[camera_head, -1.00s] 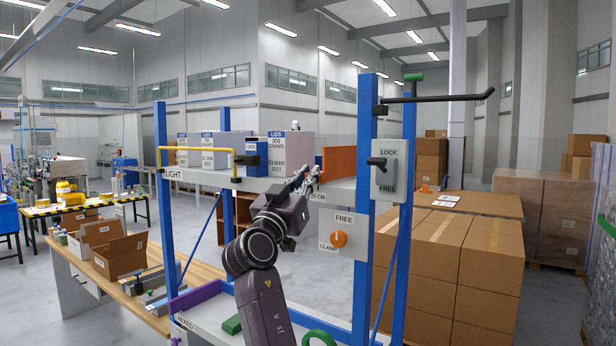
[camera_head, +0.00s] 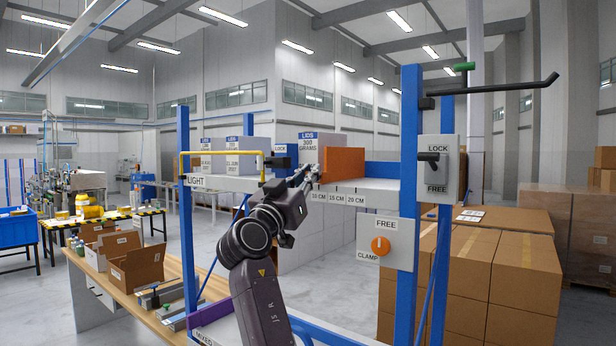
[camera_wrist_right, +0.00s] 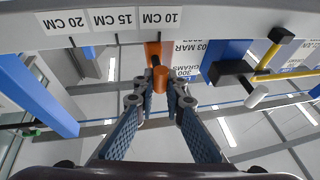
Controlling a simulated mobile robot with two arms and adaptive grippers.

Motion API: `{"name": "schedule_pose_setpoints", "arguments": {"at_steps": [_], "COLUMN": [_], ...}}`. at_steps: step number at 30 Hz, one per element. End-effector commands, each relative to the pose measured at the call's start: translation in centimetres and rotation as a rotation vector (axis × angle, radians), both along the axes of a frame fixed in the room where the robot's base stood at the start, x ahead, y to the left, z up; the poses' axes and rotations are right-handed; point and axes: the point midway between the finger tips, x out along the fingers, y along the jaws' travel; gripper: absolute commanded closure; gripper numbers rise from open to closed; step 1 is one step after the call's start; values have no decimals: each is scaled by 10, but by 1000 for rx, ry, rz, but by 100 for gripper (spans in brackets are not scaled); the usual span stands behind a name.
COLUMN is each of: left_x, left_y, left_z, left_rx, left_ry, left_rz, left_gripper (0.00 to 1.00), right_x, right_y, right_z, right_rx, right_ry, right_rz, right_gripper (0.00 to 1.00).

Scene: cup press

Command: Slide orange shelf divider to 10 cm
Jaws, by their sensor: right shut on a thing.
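The orange shelf divider (camera_head: 343,165) stands upright on the white shelf (camera_head: 270,186), just right of a white box marked 300 grams. My right gripper (camera_head: 313,174) is at its front edge. In the right wrist view my right gripper (camera_wrist_right: 161,88) is shut on the divider's round orange knob (camera_wrist_right: 160,80). The divider (camera_wrist_right: 153,49) lines up with the 10 CM label (camera_wrist_right: 160,19) there. The 15 CM label (camera_head: 337,198) and 20 CM label (camera_head: 356,200) lie to its right in the head view. My left gripper is out of view.
An orange clamp knob (camera_head: 380,246) sits on a panel marked FREE and CLAMP. A black lever (camera_head: 428,157) is on the LOCK/FREE plate. A yellow bar (camera_head: 222,153) fronts the left shelf. Blue posts (camera_head: 410,120) frame the rack. The shelf right of the divider looks clear.

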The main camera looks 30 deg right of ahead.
Motion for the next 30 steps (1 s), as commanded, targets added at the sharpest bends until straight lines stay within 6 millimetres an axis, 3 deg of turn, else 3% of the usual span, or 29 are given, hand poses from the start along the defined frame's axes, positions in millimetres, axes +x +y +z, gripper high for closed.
{"name": "schedule_pose_setpoints", "arguments": {"at_steps": [1,2,6,11,15,17,30], "left_x": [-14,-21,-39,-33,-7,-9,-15], "left_y": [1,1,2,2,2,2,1], "left_z": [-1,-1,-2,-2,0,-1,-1], "left_rx": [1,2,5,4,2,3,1], "left_ry": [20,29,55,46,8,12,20], "left_rz": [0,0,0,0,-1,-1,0], "left_gripper": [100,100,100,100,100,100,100], "right_x": [0,-1,-1,-1,-1,-3,-44], "right_y": [0,0,0,0,1,4,68], "right_z": [0,0,1,1,0,-1,-34], "right_rx": [3,3,3,2,1,1,1], "right_ry": [-2,-2,-2,-3,-3,-3,-2], "right_rz": [0,0,-1,-1,0,1,3], "right_gripper": [100,87,71,71,71,71,71]}}
